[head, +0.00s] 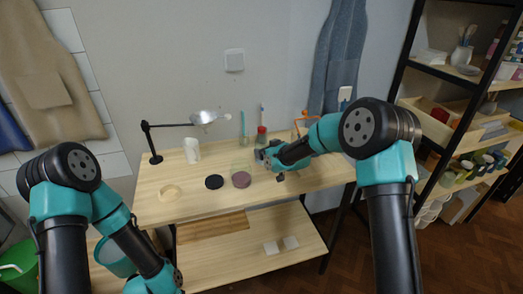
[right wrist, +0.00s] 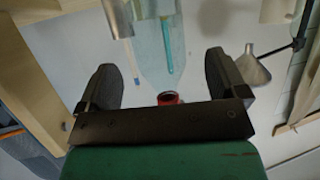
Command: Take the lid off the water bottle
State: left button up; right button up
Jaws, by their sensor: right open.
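The water bottle (head: 262,141) seems to be the clear one with a red lid (head: 262,130), standing towards the back right of the table. In the right wrist view, which looks upside down, the clear bottle body (right wrist: 150,45) runs into the space between my fingers. The red lid (right wrist: 168,98) shows just past the palm edge, with a dark spot on it. My right gripper (head: 262,157) is open in front of the bottle in the head view. In the wrist view its fingers (right wrist: 160,72) are on either side, apart from the lid. My left gripper is out of view.
A teal brush (head: 243,122) stands left of the bottle. A loaded shelf (head: 440,115) is at the right.

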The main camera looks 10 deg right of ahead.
aim_at(262, 128)
jog(key=shift+r+x, duration=0.2)
jog(key=shift+x, duration=2.35)
jog(key=shift+w, duration=0.15)
jog(key=c, duration=1.2)
jog(key=shift+r, duration=0.1)
notch_tip(262, 128, up, 10)
jog(key=shift+f, duration=0.1)
